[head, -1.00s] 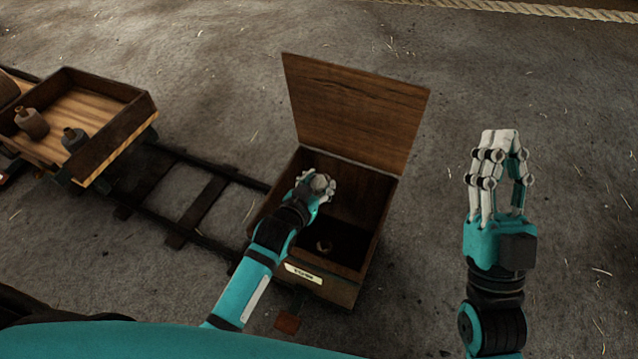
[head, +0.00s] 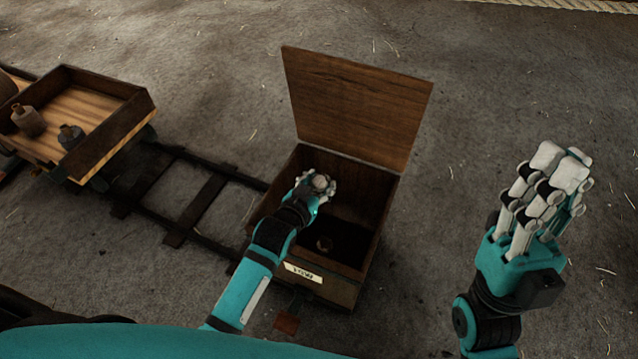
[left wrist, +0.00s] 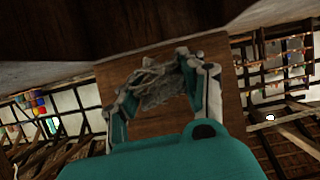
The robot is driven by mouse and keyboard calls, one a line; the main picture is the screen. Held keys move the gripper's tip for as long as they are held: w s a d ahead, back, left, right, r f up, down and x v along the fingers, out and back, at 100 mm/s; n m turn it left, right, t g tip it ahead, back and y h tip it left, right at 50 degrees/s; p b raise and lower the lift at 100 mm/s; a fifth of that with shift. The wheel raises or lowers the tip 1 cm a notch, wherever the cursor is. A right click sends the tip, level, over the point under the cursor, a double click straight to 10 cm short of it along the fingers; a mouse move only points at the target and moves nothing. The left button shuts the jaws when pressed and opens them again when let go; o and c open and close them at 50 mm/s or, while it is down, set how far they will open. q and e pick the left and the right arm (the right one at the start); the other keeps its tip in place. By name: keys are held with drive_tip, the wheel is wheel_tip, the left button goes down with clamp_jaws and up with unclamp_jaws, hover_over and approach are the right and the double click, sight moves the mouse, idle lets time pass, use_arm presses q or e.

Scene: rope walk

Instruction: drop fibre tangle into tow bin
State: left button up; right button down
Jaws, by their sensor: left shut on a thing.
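The fibre tangle (left wrist: 158,82) is a grey, stringy clump between the fingers of my left gripper (left wrist: 160,70) in the left wrist view. In the head view my left gripper (head: 316,187) is shut on the tangle (head: 320,183), of which only a small pale part shows. It is over the left part of the open tow bin (head: 368,262), a dark wooden box with a label on its front. The bin's lid (head: 355,105) stands raised at the back. My right gripper (head: 562,168) is apart from the bin at the right, seemingly empty; its finger opening is unclear.
Rails (head: 195,205) lead left to a wooden cart (head: 105,105) carrying two small bottles (head: 30,121). A rope (head: 560,5) crosses the far floor. The floor behind and right of the bin is clear.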

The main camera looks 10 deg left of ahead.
use_arm(q)
drive_tip(key=o, duration=1)
drive_tip(key=shift+c, duration=0.2)
drive_tip(key=v, duration=1.2)
drive_tip(key=shift+r, duration=0.1)
